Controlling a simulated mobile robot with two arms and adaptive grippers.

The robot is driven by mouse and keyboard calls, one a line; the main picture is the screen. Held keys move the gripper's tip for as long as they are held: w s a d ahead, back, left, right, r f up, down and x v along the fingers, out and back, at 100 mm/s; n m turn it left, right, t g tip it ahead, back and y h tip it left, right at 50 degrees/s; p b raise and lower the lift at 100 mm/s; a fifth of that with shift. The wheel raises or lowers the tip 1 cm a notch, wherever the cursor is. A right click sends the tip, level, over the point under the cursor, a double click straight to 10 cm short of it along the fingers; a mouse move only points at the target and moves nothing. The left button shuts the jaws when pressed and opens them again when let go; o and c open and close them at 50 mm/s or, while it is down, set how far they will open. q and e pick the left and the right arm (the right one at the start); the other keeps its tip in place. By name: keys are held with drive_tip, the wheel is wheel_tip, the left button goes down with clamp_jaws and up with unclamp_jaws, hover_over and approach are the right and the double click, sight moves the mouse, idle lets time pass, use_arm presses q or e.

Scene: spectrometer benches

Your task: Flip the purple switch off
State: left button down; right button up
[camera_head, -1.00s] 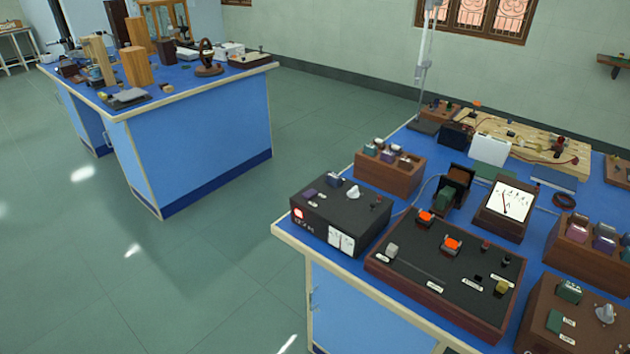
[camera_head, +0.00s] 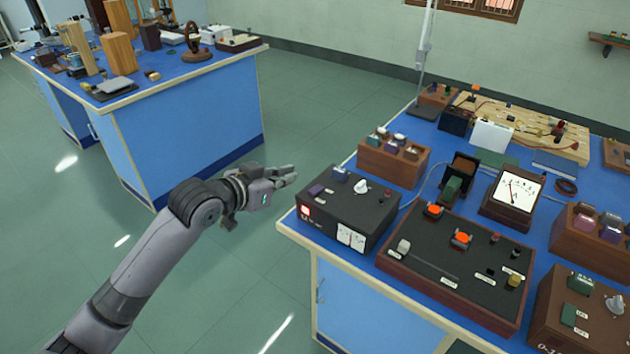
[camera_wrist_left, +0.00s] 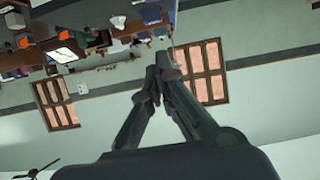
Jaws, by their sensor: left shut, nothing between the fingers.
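A small purple switch (camera_head: 317,190) sits on top of a black power box (camera_head: 350,215) at the near left corner of the right bench. My left gripper (camera_head: 291,174) is to the left of the box, short of the bench edge, and points right towards it. Its fingers are shut and empty. In the left wrist view the closed fingertips (camera_wrist_left: 155,73) meet in the middle, with the bench upside down at the upper left. My right gripper is not in view.
The blue-topped right bench (camera_head: 410,134) also bears a wide black panel (camera_head: 455,260) with orange knobs, a white-faced meter (camera_head: 515,195) and wooden blocks of weights or plugs (camera_head: 393,160). A second bench (camera_head: 185,125) stands at the left. Green floor lies between them.

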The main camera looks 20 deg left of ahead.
use_arm(q)
drive_tip(key=p, duration=0.1)
hover_over(313, 193)
wheel_tip(313, 193, down, 4)
drive_tip(key=shift+w+r, duration=0.1)
drive_tip(key=f, duration=0.2)
drive_tip(key=shift+s+a+f+p, duration=0.15)
drive_tip(key=shift+s+f+p, duration=0.15)
drive_tip(key=shift+f, duration=0.1)
drive_tip(key=shift+s+f, duration=0.1)
drive_tip(key=shift+f, duration=0.5)
drive_tip(key=shift+f, duration=0.1)
